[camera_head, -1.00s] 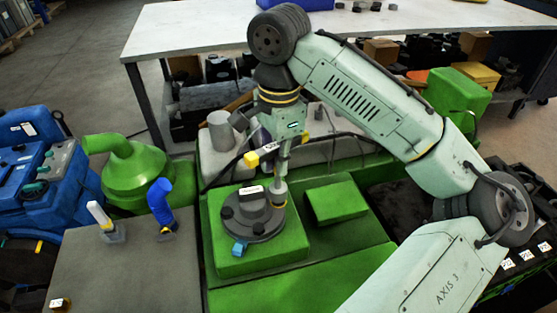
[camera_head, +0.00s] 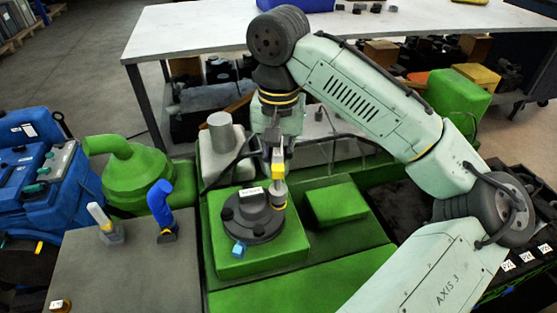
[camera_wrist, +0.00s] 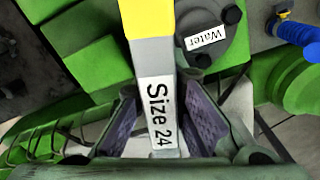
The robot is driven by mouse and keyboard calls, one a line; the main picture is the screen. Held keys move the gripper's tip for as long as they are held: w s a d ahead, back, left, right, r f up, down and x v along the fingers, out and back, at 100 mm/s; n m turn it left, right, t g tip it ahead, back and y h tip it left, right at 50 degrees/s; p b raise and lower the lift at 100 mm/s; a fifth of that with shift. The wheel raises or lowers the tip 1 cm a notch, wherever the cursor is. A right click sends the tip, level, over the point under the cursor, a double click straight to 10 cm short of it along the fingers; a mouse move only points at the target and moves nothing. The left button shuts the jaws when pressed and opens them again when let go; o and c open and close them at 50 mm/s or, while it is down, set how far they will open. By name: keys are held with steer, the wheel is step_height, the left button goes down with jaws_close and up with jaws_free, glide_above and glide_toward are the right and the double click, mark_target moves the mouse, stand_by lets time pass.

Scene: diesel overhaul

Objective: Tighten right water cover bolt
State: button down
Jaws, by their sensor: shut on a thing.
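My gripper (camera_head: 276,145) is shut on a size 24 wrench (camera_wrist: 152,62), a grey tool with a yellow end and a "Size 24" label.
A blue piece (camera_head: 239,250) is at the cover's front edge. A raised green block (camera_head: 337,204) is close on the right. A white-topped table (camera_head: 200,32) is behind.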

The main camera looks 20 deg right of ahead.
steer(key=n, duration=1.1)
steer(key=shift+n, duration=0.4)
steer(key=n, duration=0.9)
steer(key=shift+f, duration=0.1)
